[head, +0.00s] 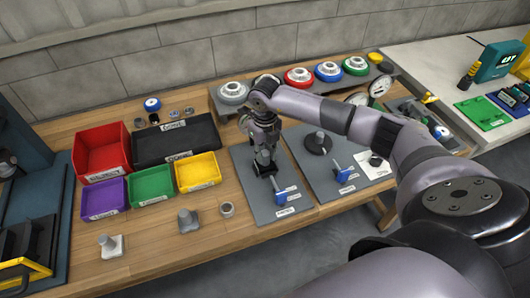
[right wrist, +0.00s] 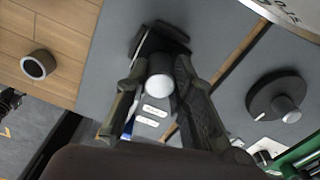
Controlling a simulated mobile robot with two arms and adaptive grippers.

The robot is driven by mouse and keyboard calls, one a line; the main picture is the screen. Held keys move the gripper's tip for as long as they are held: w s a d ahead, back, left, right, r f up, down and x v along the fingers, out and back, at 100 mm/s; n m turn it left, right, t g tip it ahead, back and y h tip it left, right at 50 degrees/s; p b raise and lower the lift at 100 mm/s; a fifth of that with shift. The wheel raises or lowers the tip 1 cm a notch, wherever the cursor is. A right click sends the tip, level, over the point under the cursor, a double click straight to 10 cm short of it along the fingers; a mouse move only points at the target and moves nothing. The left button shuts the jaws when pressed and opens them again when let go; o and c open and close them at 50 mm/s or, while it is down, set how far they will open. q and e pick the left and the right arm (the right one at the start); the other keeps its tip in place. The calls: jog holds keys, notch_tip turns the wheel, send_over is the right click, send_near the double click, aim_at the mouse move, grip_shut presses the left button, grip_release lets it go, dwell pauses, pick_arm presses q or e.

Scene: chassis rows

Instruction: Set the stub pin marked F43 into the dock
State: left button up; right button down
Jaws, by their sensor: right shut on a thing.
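My right gripper (head: 264,165) is shut on a stub pin (right wrist: 160,85) over the left grey plate (head: 243,160). In the right wrist view its fingers (right wrist: 162,95) lie on both sides of the pin's pale round end. A dark flat-sided base (right wrist: 150,38) shows just beyond the pin; I cannot tell whether it belongs to the pin or to the plate. No F43 mark is readable. Two other stub pins, one pale (head: 110,246) and one grey (head: 188,221), stand on the wooden bench. I cannot tell which part is the dock. My left gripper is not in view.
A blue clamp (head: 280,194) stands on the left plate, near the gripper. A black round-based pin (head: 318,142) stands on the right grey plate (head: 312,172). A ring (head: 227,209) lies on the bench. Red (head: 101,150), purple, green and yellow bins stand left.

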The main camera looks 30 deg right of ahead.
jog(key=shift+f+b, duration=0.6)
dwell(0.5)
jog(key=c, duration=1.5)
grip_release()
jog(key=shift+o, duration=1)
notch_tip(320, 180, up, 12)
